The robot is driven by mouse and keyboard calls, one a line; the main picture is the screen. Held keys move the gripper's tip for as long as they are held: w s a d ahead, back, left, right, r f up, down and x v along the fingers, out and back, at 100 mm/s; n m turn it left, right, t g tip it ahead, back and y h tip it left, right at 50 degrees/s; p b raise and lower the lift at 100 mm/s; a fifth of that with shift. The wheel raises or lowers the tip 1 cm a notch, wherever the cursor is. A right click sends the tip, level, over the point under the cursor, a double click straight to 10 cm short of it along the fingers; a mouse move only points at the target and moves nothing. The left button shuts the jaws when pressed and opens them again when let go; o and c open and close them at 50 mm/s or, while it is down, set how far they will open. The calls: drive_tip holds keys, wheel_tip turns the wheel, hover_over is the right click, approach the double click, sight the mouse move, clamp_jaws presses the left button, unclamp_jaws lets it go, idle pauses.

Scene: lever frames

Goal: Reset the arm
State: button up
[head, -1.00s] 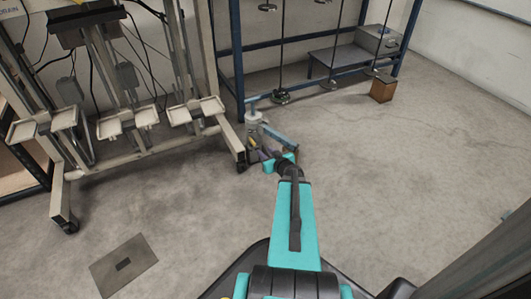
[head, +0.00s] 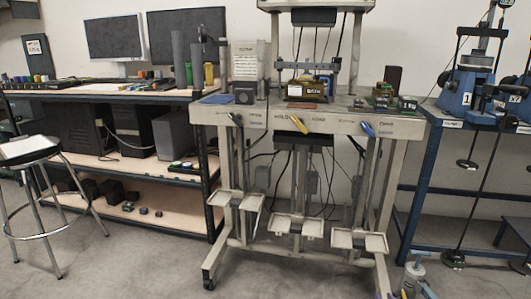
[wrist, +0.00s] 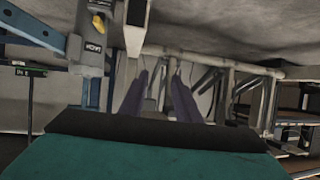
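My gripper (wrist: 159,98) shows in the wrist view as two purple fingers standing apart with a gap between them. I see nothing held in the gap. In the head view now, my gripper is not clearly visible. The pale lever frame (head: 308,118) stands in the middle of the head view. Its front carries a dark handle (head: 237,119) at the left, a yellow handle (head: 298,123) in the middle and a blue handle (head: 367,129) at the right. The gripper touches none of them in view.
A workbench (head: 105,94) with monitors stands left of the frame, with a stool (head: 45,158) before it. A blue stand (head: 428,150) with hanging rods is at the right. Small trays (head: 298,226) project low from the frame.

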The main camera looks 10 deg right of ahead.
drive_tip(key=w+a+r+n+g+y+p, duration=0.15)
drive_tip(key=a+p, duration=0.25)
drive_tip(key=a, duration=0.4)
drive_tip(key=w+a+r+n+y+p, duration=0.1)
drive_tip(key=a+r+n+y+p, duration=0.15)
drive_tip(key=a+p, duration=0.4)
drive_tip(key=w+a+r+n+g+y+p, duration=0.1)
drive_tip(key=a+r+y+p, duration=0.15)
drive_tip(key=a, duration=0.65)
drive_tip(key=s+a+r+n+g+y+p, duration=0.15)
drive_tip(key=s+a+p, duration=0.3)
drive_tip(key=a, duration=0.45)
drive_tip(key=s+a+r+n+g+y+p, duration=0.1)
drive_tip(key=s+a+n+g+p, duration=0.2)
drive_tip(key=a+p, duration=0.45)
drive_tip(key=s+a+r+g+h+p, duration=0.15)
drive_tip(key=s+a+g+p, duration=0.55)
drive_tip(key=s, duration=0.7)
drive_tip(key=s+d+r+m+g+h, duration=0.1)
drive_tip(key=s+d+m+g+h, duration=0.3)
drive_tip(key=s+d+m, duration=0.3)
drive_tip(key=shift+s+d+r+h, duration=0.2)
drive_tip(key=shift+s+d+h, duration=0.25)
drive_tip(key=shift+s, duration=2.4)
